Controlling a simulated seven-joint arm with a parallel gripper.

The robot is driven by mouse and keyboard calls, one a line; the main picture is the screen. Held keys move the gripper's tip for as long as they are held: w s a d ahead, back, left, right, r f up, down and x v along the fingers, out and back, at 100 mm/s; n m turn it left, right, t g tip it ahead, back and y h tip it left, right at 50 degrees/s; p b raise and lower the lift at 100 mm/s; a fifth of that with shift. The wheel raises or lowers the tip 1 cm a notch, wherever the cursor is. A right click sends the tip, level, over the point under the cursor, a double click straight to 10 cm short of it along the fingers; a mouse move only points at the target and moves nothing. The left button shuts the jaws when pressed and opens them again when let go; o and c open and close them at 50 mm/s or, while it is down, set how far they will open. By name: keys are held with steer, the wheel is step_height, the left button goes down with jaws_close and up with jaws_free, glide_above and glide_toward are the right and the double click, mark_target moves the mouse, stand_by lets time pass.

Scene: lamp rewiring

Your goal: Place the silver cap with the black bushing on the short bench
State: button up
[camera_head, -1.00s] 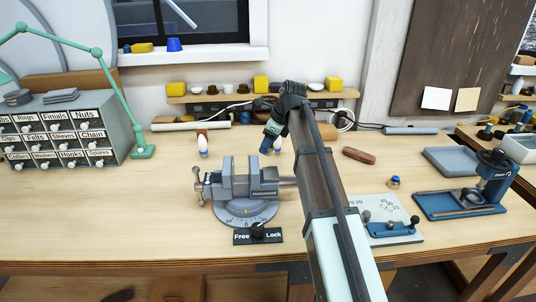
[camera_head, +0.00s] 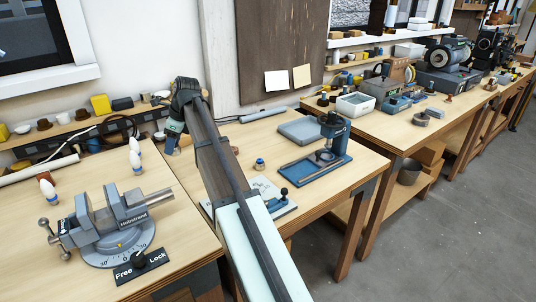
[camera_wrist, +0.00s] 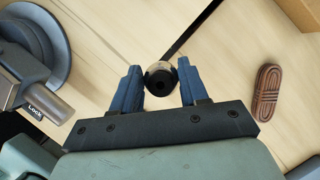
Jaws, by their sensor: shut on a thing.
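My gripper (camera_wrist: 160,88) has its two blue fingers shut on a small round part, the silver cap with the black bushing (camera_wrist: 160,77). In the wrist view its dark round end and a pale rim show between the fingertips. It is held above the wooden surface, beside the dark seam between two bench tops. In the head view my gripper (camera_head: 173,140) is at the back, right of the white bulbs, and the held part cannot be made out. A bench (camera_head: 345,190) with a blue press stands right of the vise bench; I take it for the short bench.
The grey vise (camera_head: 115,220) stands at the left. The bench on the right carries a blue press (camera_head: 325,155), a grey tray (camera_head: 300,131) and a small brass-and-blue part (camera_head: 259,163). A brown ribbed piece (camera_wrist: 267,93) lies right of the gripper. Bare wood shows between them.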

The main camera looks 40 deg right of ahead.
steer(key=s+d+f+m+t+h, duration=0.1)
steer(key=s+d+m, duration=0.2)
steer(key=d, duration=1.2)
steer(key=s+d+f+m+h, duration=0.1)
steer(key=s+d+f+m, duration=0.15)
steer(key=d, duration=1.15)
steer(key=s+d+m+t+h, duration=0.1)
steer(key=s+d+m, duration=0.15)
steer(key=d, duration=1.25)
steer(key=shift+m, duration=0.5)
steer(key=shift+w+d+f, duration=0.1)
steer(key=shift+f, duration=2.5)
steer(key=shift+w+f, duration=0.1)
steer(key=shift+f, duration=2.45)
steer(key=shift+f, duration=0.1)
steer(key=o, duration=1.1)
steer(key=v, duration=1.2)
steer(key=shift+w+r, duration=0.15)
steer(key=shift+r, duration=0.1)
